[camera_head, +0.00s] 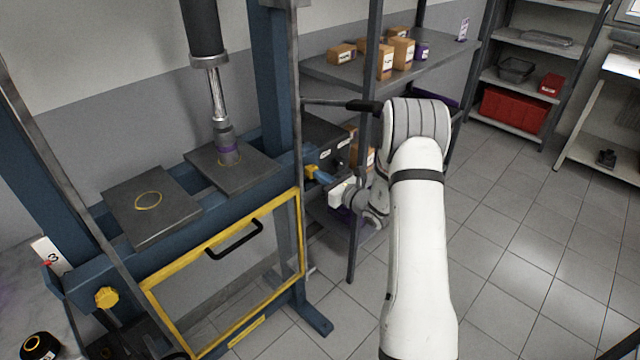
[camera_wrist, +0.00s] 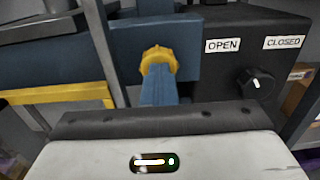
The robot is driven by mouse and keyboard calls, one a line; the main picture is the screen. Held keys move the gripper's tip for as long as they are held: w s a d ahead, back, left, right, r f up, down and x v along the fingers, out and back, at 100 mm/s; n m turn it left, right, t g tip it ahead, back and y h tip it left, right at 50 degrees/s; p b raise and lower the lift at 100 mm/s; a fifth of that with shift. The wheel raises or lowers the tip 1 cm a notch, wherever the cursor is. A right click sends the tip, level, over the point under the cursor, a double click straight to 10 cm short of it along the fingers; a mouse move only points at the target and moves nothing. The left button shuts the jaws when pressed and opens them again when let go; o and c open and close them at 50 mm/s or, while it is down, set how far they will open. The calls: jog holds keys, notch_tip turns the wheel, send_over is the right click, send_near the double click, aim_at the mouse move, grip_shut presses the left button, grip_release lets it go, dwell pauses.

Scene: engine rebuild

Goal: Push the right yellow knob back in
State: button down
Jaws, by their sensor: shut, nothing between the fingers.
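The right yellow knob (camera_head: 311,172) is on the right end of the press's blue crossbeam in the head view. In the wrist view the knob (camera_wrist: 159,60) is near the middle, on the blue beam face. My gripper (camera_head: 322,177) is shut and empty, with its blue fingers pointing at the knob. In the wrist view the fingertips (camera_wrist: 159,72) overlap the knob's lower part; I cannot tell whether they touch it. How far the knob sticks out is hidden. The left yellow knob (camera_head: 106,298) is on the beam's left end.
A black control box (camera_wrist: 256,60) with OPEN and CLOSED labels and a rotary switch is just right of the knob. A yellow-framed guard (camera_head: 225,262) with a black handle is below the beam. A shelf (camera_head: 345,75) with boxes stands behind my arm. Floor on the right is clear.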

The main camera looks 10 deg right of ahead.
jog(key=shift+w+a+r, duration=0.1)
jog(key=shift+a+r, duration=0.1)
jog(key=shift+a, duration=0.2)
jog(key=shift+d, duration=0.1)
